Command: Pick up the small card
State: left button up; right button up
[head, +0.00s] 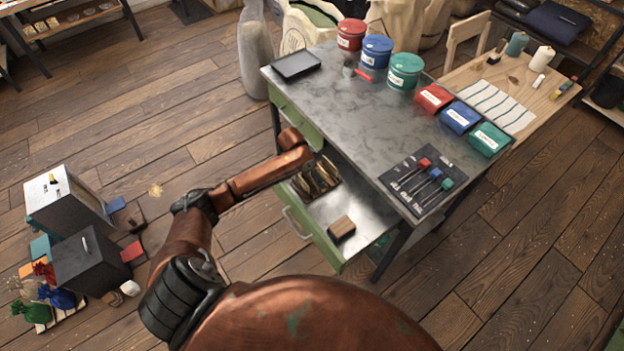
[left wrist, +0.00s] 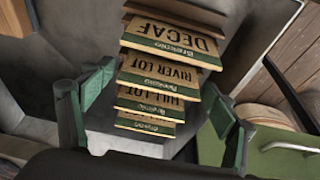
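Several tan cards with dark green header bands stand in a row in the open drawer (head: 330,215) in the head view. The left wrist view shows them upside down: a DECAF card (left wrist: 172,42), a RIVER LOT card (left wrist: 158,75), a HILL LOT card (left wrist: 150,97) and a card that looks smallest (left wrist: 145,127), its print mostly unreadable. My left gripper (left wrist: 158,82) is open, its green-padded fingers on either side of the row, apart from the cards. In the head view my left arm reaches to the drawer and its gripper cannot be made out. My right gripper is out of view.
A wooden block (head: 341,228) lies in the drawer's front part, with bare metal around it. The grey worktop (head: 370,120) overhangs the drawer. On it are a black tray (head: 296,65), coloured tins (head: 405,71), coloured boxes (head: 460,117) and a dark mat (head: 408,187) with scoops.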

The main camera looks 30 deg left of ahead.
pick_arm(q)
jog(key=c, duration=0.6)
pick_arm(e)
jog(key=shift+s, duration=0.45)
pick_arm(q)
jog(key=shift+r, duration=0.55)
notch_tip(320, 180, up, 2)
jog(key=shift+r, duration=0.2)
jog(key=s+r, duration=0.1)
jog(key=s+a+r+p, duration=0.1)
jog(key=r, duration=0.1)
jog(key=s+a+r, duration=0.1)
jog(key=s+r, duration=0.1)
jog(key=shift+p, duration=0.35)
jog(key=s+a+r, duration=0.1)
jog(key=s, duration=0.2)
jog(key=s+a+r, duration=0.1)
jog(key=s+r, duration=0.1)
jog(key=s, duration=0.1)
jog(key=s+a+r+p, duration=0.1)
jog(key=s, duration=0.2)
jog(key=shift+a+r, duration=0.2)
jog(key=shift+r, duration=0.1)
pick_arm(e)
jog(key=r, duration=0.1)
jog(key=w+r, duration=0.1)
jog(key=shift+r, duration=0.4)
